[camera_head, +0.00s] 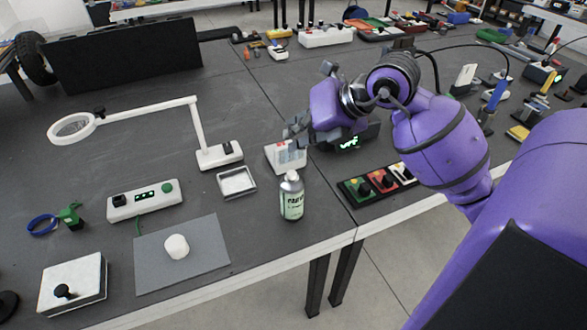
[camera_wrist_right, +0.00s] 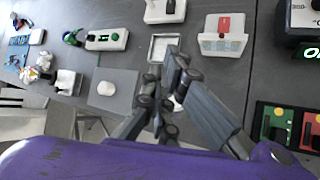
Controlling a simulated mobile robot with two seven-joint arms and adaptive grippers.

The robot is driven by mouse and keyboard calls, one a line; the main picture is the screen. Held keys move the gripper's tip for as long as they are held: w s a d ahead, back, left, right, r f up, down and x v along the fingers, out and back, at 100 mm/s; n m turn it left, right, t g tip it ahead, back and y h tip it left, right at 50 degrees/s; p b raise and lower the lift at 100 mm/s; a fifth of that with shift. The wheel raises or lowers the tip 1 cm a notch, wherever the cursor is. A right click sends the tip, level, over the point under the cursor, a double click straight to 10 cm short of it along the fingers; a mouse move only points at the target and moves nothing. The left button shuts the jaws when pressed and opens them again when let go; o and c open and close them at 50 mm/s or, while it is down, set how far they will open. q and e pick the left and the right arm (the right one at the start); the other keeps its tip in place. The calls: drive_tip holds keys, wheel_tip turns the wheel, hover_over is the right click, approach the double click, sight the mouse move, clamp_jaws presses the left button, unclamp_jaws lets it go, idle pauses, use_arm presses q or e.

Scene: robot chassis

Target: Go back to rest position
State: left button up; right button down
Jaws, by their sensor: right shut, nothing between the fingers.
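My purple right arm reaches in from the right in the head view. Its gripper (camera_head: 298,128) hangs over the middle of the workbench, above and behind a white box (camera_head: 286,157) and a labelled spray bottle (camera_head: 291,196). In the wrist view the same gripper (camera_wrist_right: 163,88) has its fingers closed together with nothing between them. The fingers hide most of the bottle there. My left gripper is not in either view.
A magnifier lamp (camera_head: 198,125), a square tray (camera_head: 237,182), a grey mat (camera_head: 209,262) with a white cylinder (camera_head: 176,247), and a switch panel (camera_head: 376,184) stand around. A dark screen (camera_head: 122,58) stands at the back left.

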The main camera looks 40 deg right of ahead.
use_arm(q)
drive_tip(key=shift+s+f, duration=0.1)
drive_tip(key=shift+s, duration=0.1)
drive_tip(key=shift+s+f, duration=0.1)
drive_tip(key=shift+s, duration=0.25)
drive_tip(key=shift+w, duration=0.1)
